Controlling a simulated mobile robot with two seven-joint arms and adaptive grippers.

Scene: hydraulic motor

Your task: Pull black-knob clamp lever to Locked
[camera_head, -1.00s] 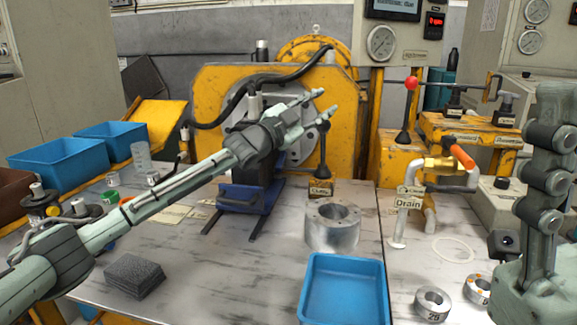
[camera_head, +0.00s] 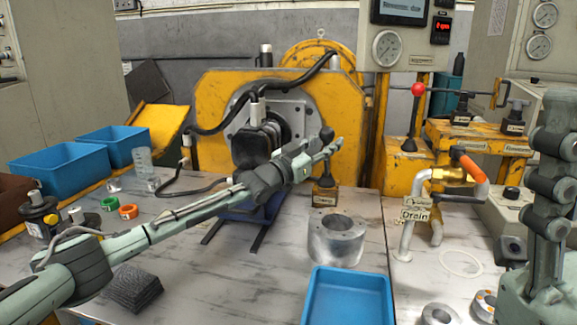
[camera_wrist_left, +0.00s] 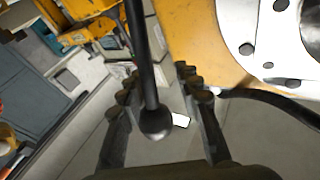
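The clamp lever's black knob (camera_head: 326,134) tops a dark, roughly upright stick rising from a small labelled base (camera_head: 324,192) on the bench. My left gripper (camera_head: 325,147) reaches in from the left, its fingertips at about the knob's height. In the left wrist view the black knob (camera_wrist_left: 156,122) and its stick lie between the two spread fingers (camera_wrist_left: 155,80), with gaps visible on both sides. The left gripper is open. The fingers partly cover the stick in the head view. My right arm shows at the right edge; its gripper is out of view.
A yellow motor stand (camera_head: 215,95) is behind the lever. A metal ring block (camera_head: 336,240) and blue tray (camera_head: 347,298) are in front. A red-knob lever (camera_head: 418,89) and the drain pipe (camera_head: 408,225) are to the right. Blue bins (camera_head: 60,172) are at left.

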